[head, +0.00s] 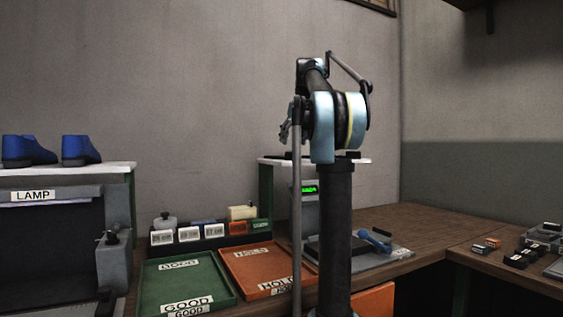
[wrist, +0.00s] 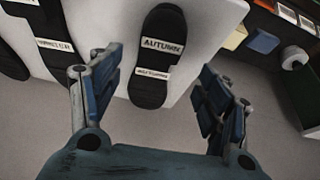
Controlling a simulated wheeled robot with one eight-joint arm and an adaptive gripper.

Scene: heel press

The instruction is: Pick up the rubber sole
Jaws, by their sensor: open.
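A black rubber sole (wrist: 149,92) with white labels, the upper one reading AUTUMN, lies on a white shelf (wrist: 190,30) in the wrist view. A second black sole (wrist: 55,65) with a white label lies to its left, and part of another dark one (wrist: 10,62) shows at the left edge. My gripper (wrist: 159,68) is open and empty, its fingers on either side of the AUTUMN sole. I cannot tell its height above the sole. In the head view, dark flat shapes lie on the white shelf (head: 270,160), partly hidden by my arm.
A green GOOD tray (head: 185,277) and an orange HOLD tray (head: 262,262) lie on the bench, with a card rack behind. A scale with a green display (head: 309,189) stands under the shelf. Blue shoes (head: 80,150) stand on the left shelf.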

